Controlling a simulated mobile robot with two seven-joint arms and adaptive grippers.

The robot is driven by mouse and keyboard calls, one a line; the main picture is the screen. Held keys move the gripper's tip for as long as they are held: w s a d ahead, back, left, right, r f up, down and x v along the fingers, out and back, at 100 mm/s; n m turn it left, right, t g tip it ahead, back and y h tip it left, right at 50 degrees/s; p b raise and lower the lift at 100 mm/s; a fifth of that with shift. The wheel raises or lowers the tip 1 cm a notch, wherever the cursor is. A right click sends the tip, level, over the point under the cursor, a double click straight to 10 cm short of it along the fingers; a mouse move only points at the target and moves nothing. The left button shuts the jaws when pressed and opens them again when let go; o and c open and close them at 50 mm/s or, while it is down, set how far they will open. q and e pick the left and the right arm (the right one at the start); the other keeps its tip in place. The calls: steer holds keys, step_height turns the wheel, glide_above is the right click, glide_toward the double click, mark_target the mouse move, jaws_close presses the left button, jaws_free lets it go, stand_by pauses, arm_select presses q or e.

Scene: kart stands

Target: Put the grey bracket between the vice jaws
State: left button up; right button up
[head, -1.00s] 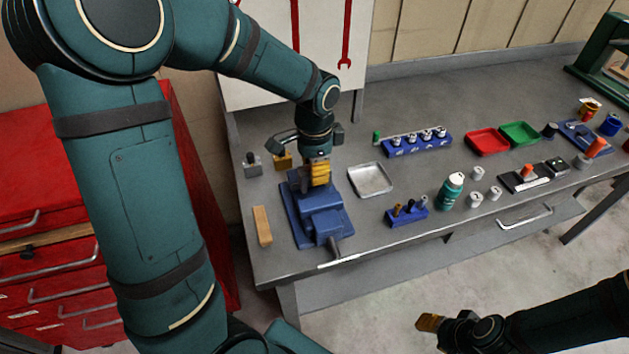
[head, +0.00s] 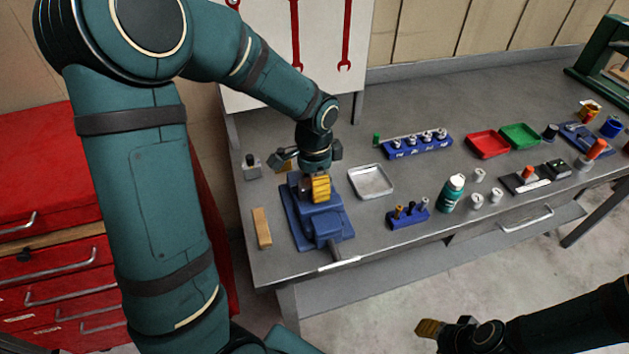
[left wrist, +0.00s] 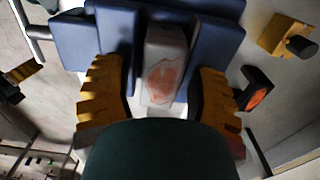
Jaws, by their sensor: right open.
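The blue vice (head: 328,228) stands at the left end of the bench; its blue jaws (left wrist: 212,45) also show in the left wrist view. The grey bracket (left wrist: 164,65), with a reddish patch, sits between the blue jaws in the left wrist view. In the head view I cannot make it out behind my gripper. My left gripper (head: 318,188) is over the vice. In the left wrist view its yellow fingers (left wrist: 160,100) are apart, one on each side of the bracket, with gaps beside it. My right gripper (head: 430,327) is open and empty, low in front of the bench.
A wooden bar (head: 262,228) lies left of the vice. A grey block with a knob (head: 252,166) and a yellow one (head: 284,164) stand behind it. A metal tray (head: 371,181) and a blue holder (head: 408,216) are to the right. Bare bench lies between them.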

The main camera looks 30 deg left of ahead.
arm_select(q)
steer(key=shift+r, duration=0.25)
step_height(320, 180, up, 12)
steer(key=p, duration=0.2)
stand_by(0.5)
